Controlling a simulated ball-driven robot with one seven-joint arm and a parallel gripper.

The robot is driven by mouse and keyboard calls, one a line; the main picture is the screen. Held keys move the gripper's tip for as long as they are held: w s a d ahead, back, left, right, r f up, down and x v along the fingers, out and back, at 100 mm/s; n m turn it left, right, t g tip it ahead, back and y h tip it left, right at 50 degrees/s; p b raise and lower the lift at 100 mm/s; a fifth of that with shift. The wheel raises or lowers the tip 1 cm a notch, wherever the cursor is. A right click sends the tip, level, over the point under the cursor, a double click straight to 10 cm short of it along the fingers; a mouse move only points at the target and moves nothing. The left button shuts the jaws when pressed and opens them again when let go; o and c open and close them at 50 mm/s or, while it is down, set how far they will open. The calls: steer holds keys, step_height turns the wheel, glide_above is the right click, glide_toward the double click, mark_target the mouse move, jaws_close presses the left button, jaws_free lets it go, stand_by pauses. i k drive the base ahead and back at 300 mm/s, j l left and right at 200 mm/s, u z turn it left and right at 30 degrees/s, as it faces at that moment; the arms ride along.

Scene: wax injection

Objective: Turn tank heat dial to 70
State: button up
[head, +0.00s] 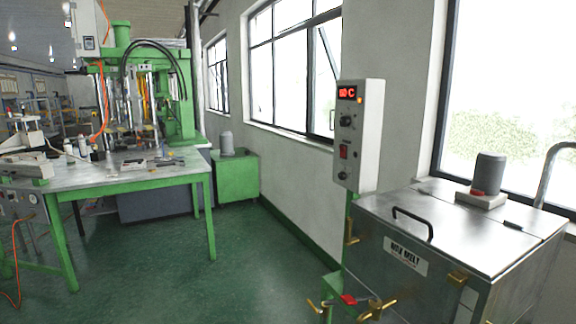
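The wax melt tank (465,235) is a steel box at the right, with a hinged lid, a black handle and a label reading "WAX MELT". A light grey control box (369,140) stands upright at its left rear, by the wall. Its red lit display (347,92) ends in "C"; the digits are too small to read surely. A black round dial (346,120) is below the display. Its pointer setting cannot be read. A red switch (343,152) and a smaller dark knob (342,175) are lower down. My gripper is not in view.
Brass valves with a red handle (348,299) stick out at the tank's lower front left. A grey motor (489,175) stands on the lid. A green-framed workbench (140,178) and a green press (180,95) are at the left. The green floor (235,265) between is clear.

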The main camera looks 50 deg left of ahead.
mark_target(344, 121)
steer(key=u, duration=1.05)
steer(key=i+j, duration=0.2)
steer(key=i, duration=0.15)
